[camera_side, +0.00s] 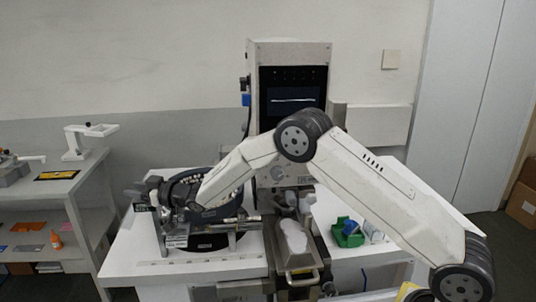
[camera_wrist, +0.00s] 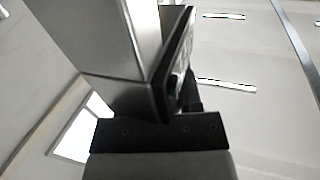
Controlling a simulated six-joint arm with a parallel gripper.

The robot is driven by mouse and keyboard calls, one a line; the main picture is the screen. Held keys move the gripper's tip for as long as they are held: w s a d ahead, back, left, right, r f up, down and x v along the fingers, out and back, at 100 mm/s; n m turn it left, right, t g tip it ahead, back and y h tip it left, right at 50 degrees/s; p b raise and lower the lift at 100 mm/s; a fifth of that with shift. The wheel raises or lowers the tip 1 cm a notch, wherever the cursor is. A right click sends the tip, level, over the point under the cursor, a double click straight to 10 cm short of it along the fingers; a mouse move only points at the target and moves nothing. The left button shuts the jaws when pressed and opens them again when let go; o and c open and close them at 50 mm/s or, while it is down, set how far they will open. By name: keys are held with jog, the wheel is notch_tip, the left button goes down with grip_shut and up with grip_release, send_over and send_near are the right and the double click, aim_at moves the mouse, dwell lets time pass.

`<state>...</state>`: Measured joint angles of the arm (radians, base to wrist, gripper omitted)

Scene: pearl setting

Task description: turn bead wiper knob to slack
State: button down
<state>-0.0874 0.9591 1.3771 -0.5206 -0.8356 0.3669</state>
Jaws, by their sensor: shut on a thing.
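My gripper (camera_side: 182,208) reaches down from the right to the left side of the black ring-shaped machine (camera_side: 232,241). It is shut at a small dark part beside the metal fixture. The bead wiper knob is not clearly visible; the jaws and wrist hide the place where they close. In the wrist view, a dark bar of my gripper (camera_wrist: 160,132) crosses the bottom. A grey metal block (camera_wrist: 115,95) and a thin black plate (camera_wrist: 178,62) fill the middle, close to the camera. The knob's pointer and any slack mark are too small or hidden to read.
A tall cabinet with a dark screen (camera_side: 292,90) stands behind. A metal tray (camera_side: 301,262) holds a pale lump to the right of the machine. A green holder (camera_side: 345,236) stands farther right under my arm. A shelf unit (camera_side: 62,187) is at the left.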

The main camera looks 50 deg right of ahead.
dwell(0.4)
jog(key=shift+c, duration=1.4)
grip_release()
jog(key=shift+s+d, duration=0.1)
jog(key=shift+s, duration=0.05)
jog(key=v, duration=0.7)
jog(key=shift+s, duration=0.2)
jog(key=shift+d, duration=0.1)
